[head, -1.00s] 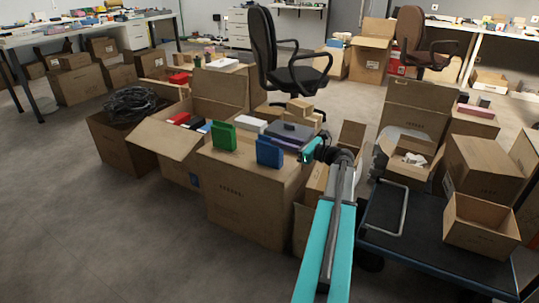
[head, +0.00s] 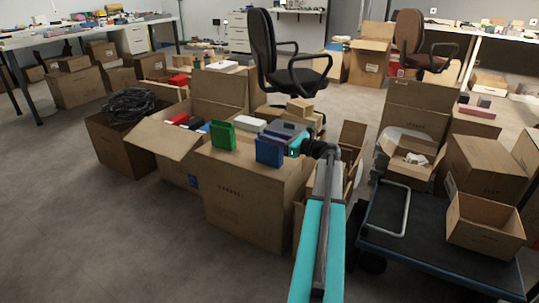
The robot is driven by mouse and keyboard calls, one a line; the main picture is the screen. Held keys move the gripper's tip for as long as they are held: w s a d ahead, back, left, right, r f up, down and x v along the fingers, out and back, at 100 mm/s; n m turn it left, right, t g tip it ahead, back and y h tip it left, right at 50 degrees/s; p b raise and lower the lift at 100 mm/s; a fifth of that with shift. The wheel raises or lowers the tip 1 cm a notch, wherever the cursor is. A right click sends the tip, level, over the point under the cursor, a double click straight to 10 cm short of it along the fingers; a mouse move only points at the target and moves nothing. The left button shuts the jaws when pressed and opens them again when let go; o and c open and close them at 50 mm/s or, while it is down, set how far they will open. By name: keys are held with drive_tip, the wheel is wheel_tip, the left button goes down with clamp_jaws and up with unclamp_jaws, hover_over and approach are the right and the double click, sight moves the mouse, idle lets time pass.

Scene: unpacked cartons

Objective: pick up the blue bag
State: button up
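The blue bag (head: 269,151) stands upright on top of a closed cardboard carton (head: 245,208), near its front right edge. My gripper (head: 291,147) is just to the right of the bag and slightly behind its upper part, at about the bag's height. The gripper is small here and turned away, so I cannot tell whether its fingers are open or touching the bag.
A green bag (head: 223,135) stands left of the blue one on the same carton. A white box (head: 252,125) and a grey-purple box (head: 287,130) lie behind. An open carton (head: 219,92) is at the left. A blue cart (head: 430,240) with cartons stands right. Floor at front left is clear.

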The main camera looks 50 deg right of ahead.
idle(0.5)
clamp_jaws()
idle(1.3)
